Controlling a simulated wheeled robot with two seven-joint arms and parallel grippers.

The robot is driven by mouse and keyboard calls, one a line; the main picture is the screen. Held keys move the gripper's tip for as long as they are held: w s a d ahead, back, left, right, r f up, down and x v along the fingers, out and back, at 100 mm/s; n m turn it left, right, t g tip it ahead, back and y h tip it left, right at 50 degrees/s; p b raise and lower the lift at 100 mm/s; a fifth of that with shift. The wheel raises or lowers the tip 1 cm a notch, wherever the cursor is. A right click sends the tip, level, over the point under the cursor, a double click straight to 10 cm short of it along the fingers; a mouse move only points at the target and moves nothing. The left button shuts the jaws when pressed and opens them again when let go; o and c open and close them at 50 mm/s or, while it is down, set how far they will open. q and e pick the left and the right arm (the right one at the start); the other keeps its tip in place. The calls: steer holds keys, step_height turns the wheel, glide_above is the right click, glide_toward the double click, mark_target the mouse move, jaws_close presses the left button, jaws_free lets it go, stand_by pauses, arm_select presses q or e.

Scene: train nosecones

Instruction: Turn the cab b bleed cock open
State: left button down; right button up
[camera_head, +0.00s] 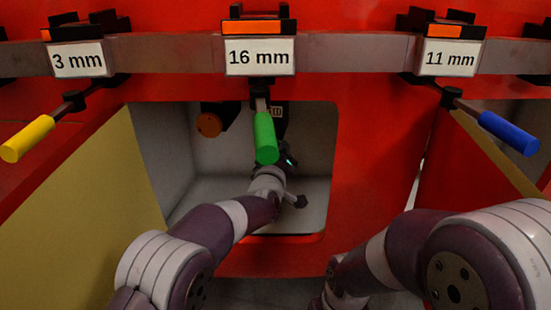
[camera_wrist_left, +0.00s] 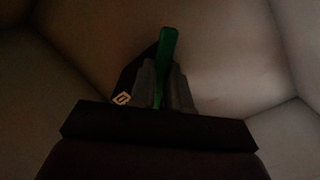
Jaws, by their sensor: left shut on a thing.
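My left arm reaches into the grey-walled recess below the 16 mm plate. My left gripper (camera_head: 287,158) shows there as a small dark shape with a teal glint, partly hidden behind a hanging green handle (camera_head: 265,138). In the left wrist view my left gripper (camera_wrist_left: 165,88) is shut on a slim green lever (camera_wrist_left: 168,45), which I take to be the bleed cock's handle. The lever sticks out upward between the fingers. A dark body with a small pale marking (camera_wrist_left: 122,98) is beside the fingers. The cock's body and exact angle are hard to make out in the dark. My right gripper is out of view.
A grey bar across the red front carries plates marked 3 mm (camera_head: 77,60), 16 mm (camera_head: 260,57) and 11 mm (camera_head: 449,58). A yellow handle (camera_head: 27,139) and a blue handle (camera_head: 509,133) stick out at the sides. An orange round part (camera_head: 208,125) is in the recess.

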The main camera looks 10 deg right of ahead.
arm_select(q)
steer(key=shift+s+d+r+n+b, duration=0.2)
steer(key=shift+r+n+b, duration=0.45)
steer(key=shift+n, duration=1)
steer(key=shift+s+d+r+n+b, duration=0.1)
steer(key=shift+d+r+n+b, duration=0.4)
steer(key=shift+n, duration=1.1)
steer(key=shift+s+d+r+n+b, duration=0.1)
steer(key=shift+r+n+b, duration=0.65)
steer(key=shift+n, duration=0.9)
steer(key=c, duration=1.1)
jaws_free()
steer(key=shift+w, duration=0.1)
